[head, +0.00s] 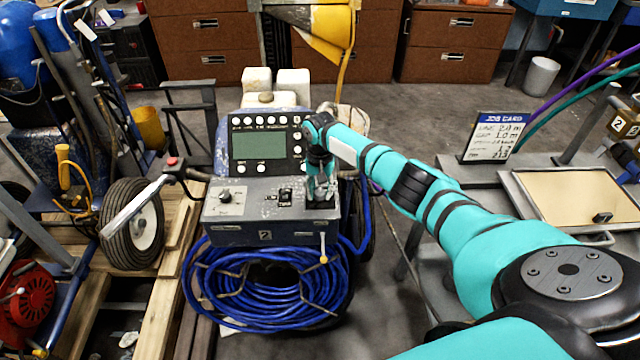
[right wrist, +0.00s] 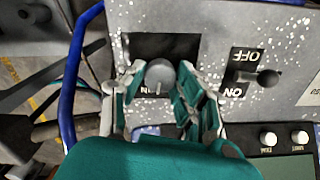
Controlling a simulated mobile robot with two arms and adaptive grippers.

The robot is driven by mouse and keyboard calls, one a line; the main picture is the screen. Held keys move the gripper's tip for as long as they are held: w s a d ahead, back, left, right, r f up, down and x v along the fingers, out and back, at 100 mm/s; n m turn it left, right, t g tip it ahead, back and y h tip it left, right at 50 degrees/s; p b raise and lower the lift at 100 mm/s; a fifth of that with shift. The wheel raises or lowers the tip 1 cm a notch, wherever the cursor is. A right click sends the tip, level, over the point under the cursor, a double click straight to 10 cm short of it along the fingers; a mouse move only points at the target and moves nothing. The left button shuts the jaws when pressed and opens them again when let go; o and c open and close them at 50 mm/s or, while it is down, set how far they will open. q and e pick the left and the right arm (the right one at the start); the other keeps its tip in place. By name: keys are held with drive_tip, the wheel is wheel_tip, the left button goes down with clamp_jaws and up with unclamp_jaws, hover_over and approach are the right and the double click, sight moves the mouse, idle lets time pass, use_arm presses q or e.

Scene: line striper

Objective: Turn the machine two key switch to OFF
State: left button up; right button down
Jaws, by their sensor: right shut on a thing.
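Machine two's grey control box (head: 225,236) bears a "2" on its front and stands in the middle of the head view. My right gripper (head: 321,194) reaches down to the right end of its top face. In the right wrist view the gripper (right wrist: 172,92) is shut on a round grey key switch knob (right wrist: 159,74), with a finger on each side. The knob sits on a dark plate, and part of an ON label shows beside it. The rest of the label is hidden by the fingers, so the setting is unclear. My left gripper is not in view.
A toggle switch (right wrist: 268,77) marked OFF and ON is beside the gripper. A rotary dial (head: 225,196) is at the box's left end. A screen panel (head: 258,145) stands behind; a coiled blue hose (head: 265,295) hangs below. A job card (head: 494,137) stands at right.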

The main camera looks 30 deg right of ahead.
sight(319, 192)
drive_tip(key=n, duration=0.3)
drive_tip(key=shift+n+p, duration=0.3)
drive_tip(key=shift+n, duration=1.9)
drive_tip(key=c, duration=0.9)
unclamp_jaws()
drive_tip(key=shift+c, duration=0.2)
wheel_tip(319, 192, up, 12)
drive_tip(key=shift+a, duration=0.1)
